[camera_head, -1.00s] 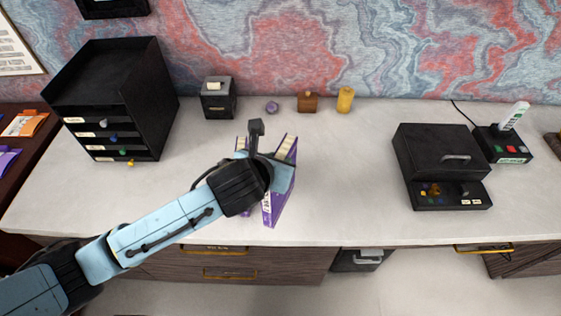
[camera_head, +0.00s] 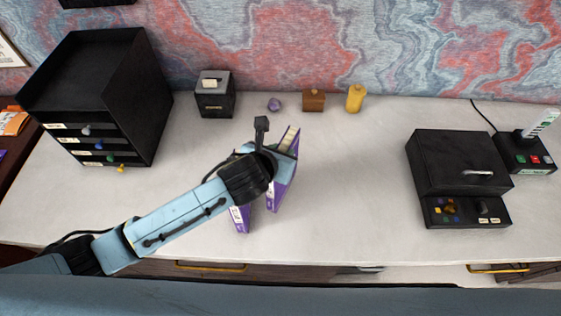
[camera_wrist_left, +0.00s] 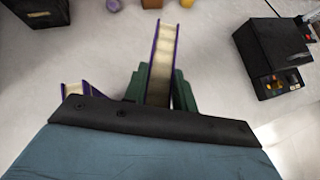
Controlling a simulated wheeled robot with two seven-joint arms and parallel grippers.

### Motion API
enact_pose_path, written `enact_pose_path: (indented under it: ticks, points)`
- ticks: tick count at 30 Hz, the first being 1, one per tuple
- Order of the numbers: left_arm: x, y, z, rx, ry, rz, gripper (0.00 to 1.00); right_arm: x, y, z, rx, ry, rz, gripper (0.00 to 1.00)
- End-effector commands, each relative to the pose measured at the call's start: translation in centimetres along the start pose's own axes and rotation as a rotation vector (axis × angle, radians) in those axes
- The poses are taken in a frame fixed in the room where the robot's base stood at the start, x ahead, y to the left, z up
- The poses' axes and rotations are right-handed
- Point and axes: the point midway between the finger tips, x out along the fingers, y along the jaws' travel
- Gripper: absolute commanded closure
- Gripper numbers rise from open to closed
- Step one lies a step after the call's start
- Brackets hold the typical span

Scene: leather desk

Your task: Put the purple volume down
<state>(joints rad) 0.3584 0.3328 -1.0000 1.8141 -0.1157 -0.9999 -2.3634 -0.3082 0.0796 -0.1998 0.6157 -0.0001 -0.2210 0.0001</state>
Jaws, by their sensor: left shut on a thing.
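A purple volume (camera_head: 285,180) with cream page edges stands in my left gripper (camera_head: 268,158), above or on the middle of the desk; I cannot tell if it touches. In the left wrist view the volume (camera_wrist_left: 163,60) sits between the two green fingers of the left gripper (camera_wrist_left: 158,90). A second purple volume (camera_head: 240,218) stands just to the left, partly hidden by my left arm; it also shows in the left wrist view (camera_wrist_left: 73,90). My right gripper is not in view.
A black drawer unit (camera_head: 110,90) stands at the left. A black card box (camera_head: 215,95), a purple object (camera_head: 274,105), a brown box (camera_head: 314,101) and a yellow bottle (camera_head: 355,98) line the back. A black case (camera_head: 455,160) stands at the right. The desk between is clear.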

Motion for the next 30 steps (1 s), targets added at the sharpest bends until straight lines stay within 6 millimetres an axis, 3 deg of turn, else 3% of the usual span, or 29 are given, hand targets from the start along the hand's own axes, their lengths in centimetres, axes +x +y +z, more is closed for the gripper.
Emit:
enact_pose_path:
  ticks: [9, 22, 23, 27, 30]
  points:
    - [2.2, 0.0, -2.7, -0.002, -0.005, -0.001, 1.0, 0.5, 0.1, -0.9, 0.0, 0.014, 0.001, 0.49]
    - [2.5, 0.0, -3.1, 0.001, -0.006, 0.0, 1.0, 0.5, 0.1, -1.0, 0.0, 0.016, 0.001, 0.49]
    - [2.5, 0.0, -3.3, 0.001, -0.001, 0.001, 0.69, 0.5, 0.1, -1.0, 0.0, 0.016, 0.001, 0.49]
    - [2.5, 0.0, -3.3, 0.001, -0.001, 0.001, 0.51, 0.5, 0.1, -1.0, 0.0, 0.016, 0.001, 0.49]
    - [2.5, 0.0, -3.3, 0.0, -0.001, 0.0, 0.51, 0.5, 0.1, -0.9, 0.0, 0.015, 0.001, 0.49]
